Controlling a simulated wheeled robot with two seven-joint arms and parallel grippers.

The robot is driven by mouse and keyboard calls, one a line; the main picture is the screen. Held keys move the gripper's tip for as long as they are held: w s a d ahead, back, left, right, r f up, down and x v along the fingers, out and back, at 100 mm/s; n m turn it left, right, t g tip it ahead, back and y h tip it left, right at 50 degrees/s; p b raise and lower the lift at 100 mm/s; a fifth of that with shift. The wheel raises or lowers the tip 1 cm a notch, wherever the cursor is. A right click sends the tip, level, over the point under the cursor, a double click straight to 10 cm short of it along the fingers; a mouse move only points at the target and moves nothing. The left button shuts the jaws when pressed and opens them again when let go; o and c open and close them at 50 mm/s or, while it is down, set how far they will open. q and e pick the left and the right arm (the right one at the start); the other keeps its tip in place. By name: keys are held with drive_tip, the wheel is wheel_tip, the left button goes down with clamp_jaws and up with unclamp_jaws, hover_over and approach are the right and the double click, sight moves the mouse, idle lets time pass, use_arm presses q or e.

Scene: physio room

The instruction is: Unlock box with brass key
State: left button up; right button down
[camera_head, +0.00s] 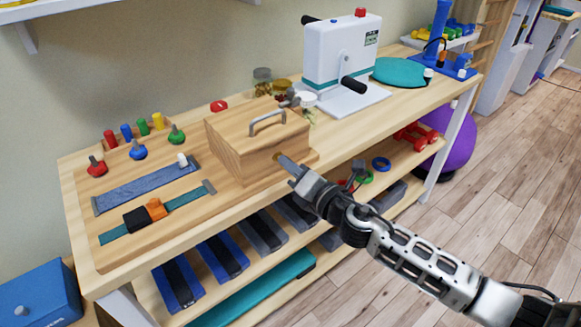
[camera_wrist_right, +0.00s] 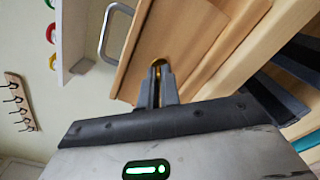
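The wooden box (camera_head: 248,150) stands on the workbench with a metal handle (camera_head: 268,122) on its lid. A brass-coloured lock (camera_head: 277,157) is on its front face. My right gripper (camera_head: 292,168) is at this face, with its fingertips at the lock. In the right wrist view my right gripper (camera_wrist_right: 157,88) has its fingers close together, with a thin brass strip, the brass key (camera_wrist_right: 157,76), between them. The key is mostly hidden by the fingers, so how deep it sits in the lock cannot be told. My left gripper is not in view.
A board with coloured knobs (camera_head: 138,151) and straps lies left of the box. A lower shelf holds weights and rings. The floor in front is clear.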

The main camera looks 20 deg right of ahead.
drive_tip(key=shift+d+m+p, duration=0.1)
drive_tip(key=shift+m+p, duration=0.25)
drive_tip(key=shift+m, duration=3.05)
drive_tip(key=c, duration=1.6)
unclamp_jaws()
drive_tip(key=shift+b+v, duration=1.05)
drive_tip(key=shift+v, duration=6.85)
